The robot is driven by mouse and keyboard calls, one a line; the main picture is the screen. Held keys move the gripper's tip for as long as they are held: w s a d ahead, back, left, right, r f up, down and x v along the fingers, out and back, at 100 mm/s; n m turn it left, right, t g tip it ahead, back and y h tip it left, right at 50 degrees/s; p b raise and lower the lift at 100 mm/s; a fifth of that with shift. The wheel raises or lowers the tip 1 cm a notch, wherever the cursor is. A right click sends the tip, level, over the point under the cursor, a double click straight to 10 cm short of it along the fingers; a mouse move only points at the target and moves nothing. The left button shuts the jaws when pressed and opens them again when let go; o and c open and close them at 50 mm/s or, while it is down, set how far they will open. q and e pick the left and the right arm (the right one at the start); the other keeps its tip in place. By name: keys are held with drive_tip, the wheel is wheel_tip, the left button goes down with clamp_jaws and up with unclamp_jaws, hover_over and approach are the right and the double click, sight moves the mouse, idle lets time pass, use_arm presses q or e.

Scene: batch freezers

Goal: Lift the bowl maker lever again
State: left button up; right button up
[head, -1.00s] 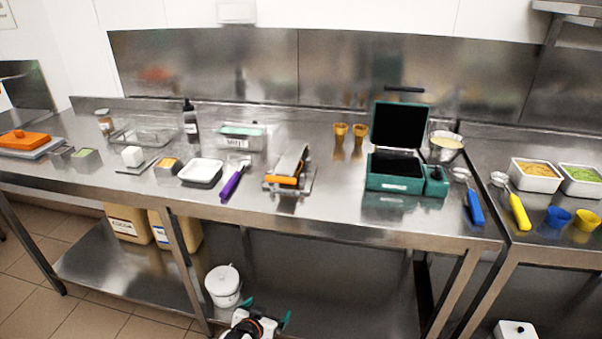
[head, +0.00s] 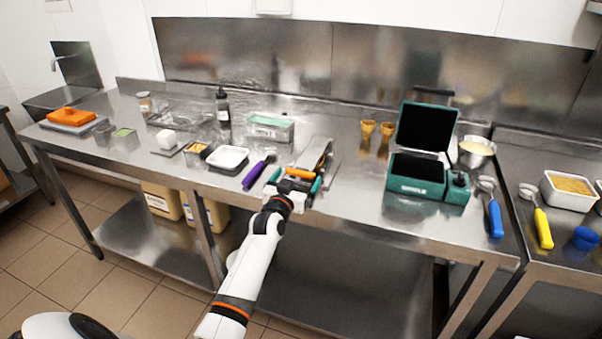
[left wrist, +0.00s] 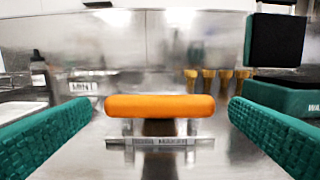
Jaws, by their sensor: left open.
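The bowl maker (head: 322,160) is a low metal device near the front edge of the steel table, with an orange lever handle (head: 299,174) on its near side. In the left wrist view the orange handle (left wrist: 160,106) lies level across the middle, above a metal base bar (left wrist: 160,142). My left gripper (head: 297,186) is open at the near side of the bowl maker. Its teal fingers show on either side of the handle in the wrist view, with gaps on both sides. My right gripper is not in view.
A purple-handled scoop (head: 257,172) and a white tray (head: 228,158) lie left of the bowl maker. A green machine (head: 417,172) with its lid open stands to the right. The table between bowl maker and green machine is clear.

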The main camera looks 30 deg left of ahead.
sight(299, 175)
use_arm(q)
drive_tip(key=shift+x, duration=1.65)
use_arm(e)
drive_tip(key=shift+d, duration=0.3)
